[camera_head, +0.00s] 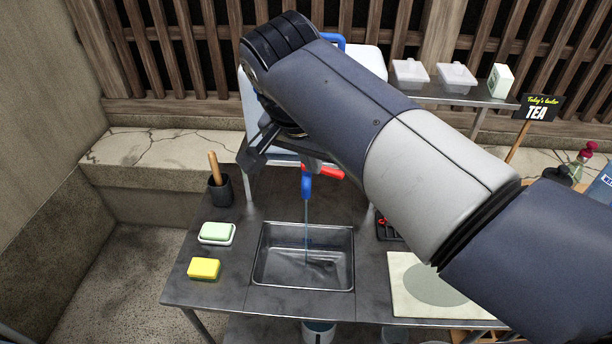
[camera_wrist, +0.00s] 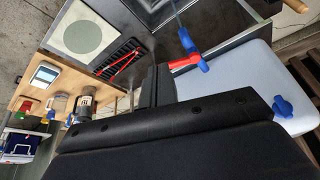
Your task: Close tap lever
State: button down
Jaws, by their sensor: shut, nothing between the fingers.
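The tap has a blue spout (camera_head: 306,187) and a red lever (camera_head: 331,172), which points right in the head view. A thin stream of water (camera_head: 306,225) runs from the spout into the metal sink (camera_head: 260,272). In the wrist view the red lever (camera_wrist: 184,63) lies beside the blue tap body (camera_wrist: 190,45). My gripper (camera_head: 256,160) is shut and empty, left of the tap in the head view. In the wrist view its dark fingers (camera_wrist: 155,88) are close to the lever's end; I cannot tell whether they touch. My arm hides part of the tap's mounting.
A white water container (camera_head: 247,105) stands behind the tap, mostly hidden by my arm. A pale board (camera_head: 405,300) lies to the right.

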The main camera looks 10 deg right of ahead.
jog(key=w+d+f+p, duration=0.2)
jog(key=w+d+f, duration=0.2)
jog(key=f, duration=0.5)
jog(key=shift+w+d, duration=0.3)
jog(key=shift+w, duration=0.65)
jog(key=shift+f, duration=0.1)
